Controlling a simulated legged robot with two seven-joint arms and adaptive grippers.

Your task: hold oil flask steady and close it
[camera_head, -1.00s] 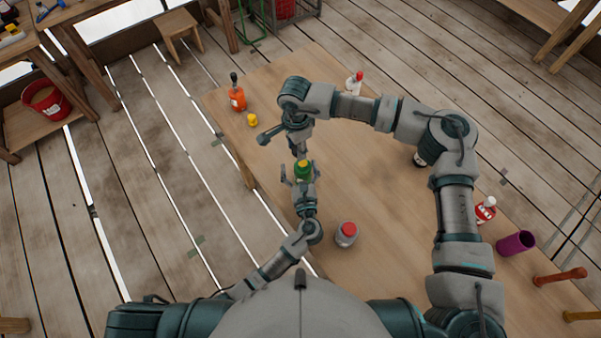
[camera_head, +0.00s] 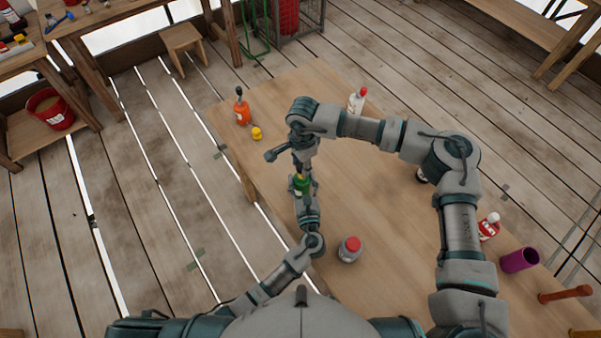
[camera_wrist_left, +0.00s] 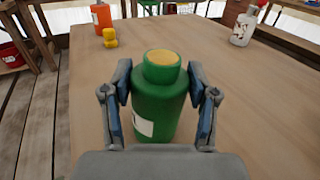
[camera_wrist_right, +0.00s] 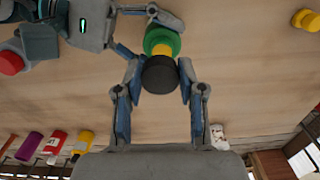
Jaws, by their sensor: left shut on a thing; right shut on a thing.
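The green oil flask (camera_wrist_left: 160,100) stands upright between the fingers of my left gripper (camera_wrist_left: 159,75), which is shut on it. A white label shows low on its side. Its yellowish top shows bare in the left wrist view, with nothing seated on it. My right gripper (camera_wrist_right: 159,70) is shut on a black cap (camera_wrist_right: 159,78). In the right wrist view, yellow and the flask's green shoulder (camera_wrist_right: 162,40) show beyond the cap. The cap looks above the flask; the gap is hard to judge. In the head view my right wrist hides the cap above the flask (camera_head: 302,186).
A grey jar with a red lid (camera_head: 349,250) stands on the table near my left forearm. An orange bottle (camera_head: 242,112), a small yellow piece (camera_head: 257,133) and a white bottle (camera_head: 356,102) stand at the back. A purple cup (camera_head: 519,260) is at the right.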

